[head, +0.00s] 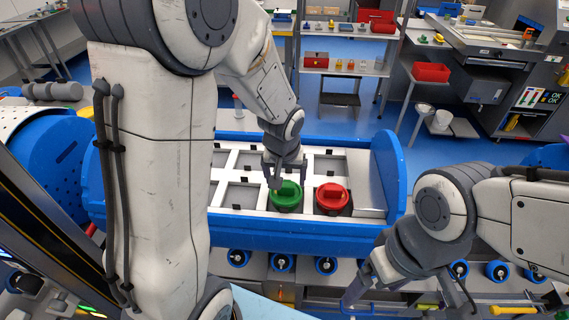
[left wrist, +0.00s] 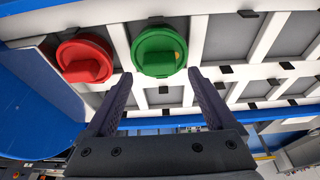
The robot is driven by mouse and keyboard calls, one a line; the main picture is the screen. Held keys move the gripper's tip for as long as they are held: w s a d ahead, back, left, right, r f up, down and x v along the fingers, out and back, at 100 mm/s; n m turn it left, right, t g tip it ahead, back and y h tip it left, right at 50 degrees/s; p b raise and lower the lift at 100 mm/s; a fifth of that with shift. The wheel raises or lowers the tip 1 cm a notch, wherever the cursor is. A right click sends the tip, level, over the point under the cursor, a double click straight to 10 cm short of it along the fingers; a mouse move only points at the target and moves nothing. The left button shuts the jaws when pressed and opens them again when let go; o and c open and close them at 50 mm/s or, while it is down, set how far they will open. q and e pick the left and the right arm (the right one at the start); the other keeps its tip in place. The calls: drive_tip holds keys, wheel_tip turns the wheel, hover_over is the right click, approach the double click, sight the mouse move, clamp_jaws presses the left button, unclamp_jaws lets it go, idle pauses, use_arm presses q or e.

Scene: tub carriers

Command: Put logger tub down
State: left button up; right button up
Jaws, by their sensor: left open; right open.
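A tub with a green lid (head: 290,196) and a tub with a red lid (head: 331,197) stand upright, side by side, in near-row compartments of the blue carrier (head: 392,170). I cannot tell which of them is the logger tub. My left gripper (head: 284,176) is open just above and behind the green lid, and nothing is held. In the left wrist view the green lid (left wrist: 158,50) lies beyond the open left fingers (left wrist: 158,100), apart from them, with the red lid (left wrist: 85,60) to its left. My right gripper (head: 358,287) is open and empty in front of the carrier.
The carrier has several empty compartments with white dividers (head: 228,168), left of the tubs and behind them. Blue rollers (head: 282,263) line the conveyor's near side. Shelves with a red toolbox (head: 316,60), a red bin (head: 431,72) and a white bucket (head: 442,119) stand farther back.

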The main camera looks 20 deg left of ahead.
sight(284, 202)
use_arm(q)
drive_tip(key=a+v, duration=0.1)
drive_tip(key=v, duration=0.8)
drive_tip(key=s+d+f+m+g+h, duration=0.1)
drive_tip(key=s+d+m, duration=0.4)
drive_tip(key=s, duration=0.5)
drive_tip(key=s+d+f+m+g, duration=0.1)
drive_tip(key=s+d+m+g, duration=0.1)
drive_tip(key=s+d+m, duration=0.3)
drive_tip(key=s+d, duration=0.4)
drive_tip(key=s, duration=0.1)
drive_tip(key=shift+f+m+h+b, duration=0.3)
drive_tip(key=shift+h+b, duration=0.1)
drive_tip(key=shift+s+d, duration=0.1)
drive_tip(key=shift+f, duration=0.15)
